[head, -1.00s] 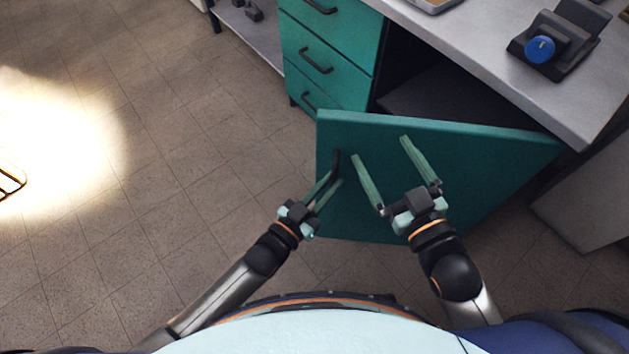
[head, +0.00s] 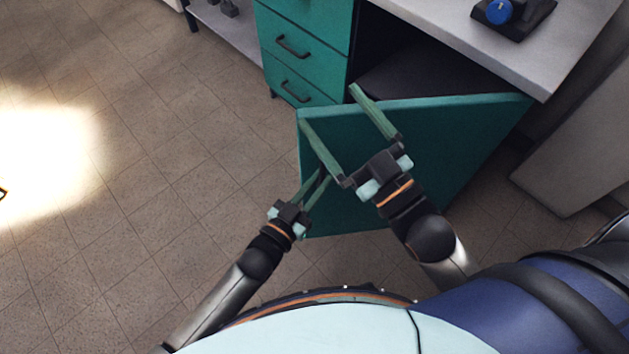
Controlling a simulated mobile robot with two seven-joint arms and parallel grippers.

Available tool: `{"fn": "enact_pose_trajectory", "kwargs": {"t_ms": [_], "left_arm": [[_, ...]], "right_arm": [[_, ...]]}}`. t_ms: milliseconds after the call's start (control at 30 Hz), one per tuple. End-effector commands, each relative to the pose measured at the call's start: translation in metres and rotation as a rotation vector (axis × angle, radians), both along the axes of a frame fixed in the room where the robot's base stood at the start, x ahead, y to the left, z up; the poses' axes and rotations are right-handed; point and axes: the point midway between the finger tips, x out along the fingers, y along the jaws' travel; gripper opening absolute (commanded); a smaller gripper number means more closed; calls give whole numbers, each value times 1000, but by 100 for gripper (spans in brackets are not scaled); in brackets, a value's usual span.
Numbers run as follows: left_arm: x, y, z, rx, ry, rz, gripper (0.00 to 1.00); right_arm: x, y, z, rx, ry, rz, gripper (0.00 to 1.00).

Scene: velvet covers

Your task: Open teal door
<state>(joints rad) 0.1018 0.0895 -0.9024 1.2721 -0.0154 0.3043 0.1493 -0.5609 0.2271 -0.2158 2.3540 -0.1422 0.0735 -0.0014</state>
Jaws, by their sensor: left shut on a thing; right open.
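The teal door (head: 440,150) of the cabinet stands swung open, with the dark cabinet interior (head: 420,65) showing behind its top edge. My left gripper (head: 321,175) is shut at the door's free left edge side, where the door handle was; the handle is now mostly hidden behind my grippers. My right gripper (head: 328,105) is open and empty. Its two green fingers lie over the upper left part of the door, one fingertip reaching past the top edge. Whether the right fingers touch the door I cannot tell.
Teal drawers (head: 299,50) with dark handles are left of the opening. A grey worktop (head: 480,40) above carries a dark device with a blue knob (head: 499,11). A grey panel (head: 575,145) stands at the right.

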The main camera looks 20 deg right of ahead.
Motion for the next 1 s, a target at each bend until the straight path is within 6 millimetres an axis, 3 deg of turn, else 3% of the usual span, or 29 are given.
{"fn": "enact_pose_trajectory", "kwargs": {"t_ms": [33,233,267,500,867,1000], "left_arm": [[-8,-10,2,-3,-1,-18,0],[-8,-10,2,-3,-1,-18,0],[-8,-10,2,-3,-1,-18,20],[-6,-8,2,-4,0,-14,47],[-8,-2,1,-2,1,-11,47],[-16,10,1,-1,2,-11,47]], "right_arm": [[0,0,0,-1,0,0,100],[0,0,-1,-2,3,-1,100],[0,0,-1,-2,3,-1,100],[0,0,-4,-3,11,-3,100],[0,-1,-6,-3,30,-3,100],[3,-3,-37,-7,148,-19,100]]}}
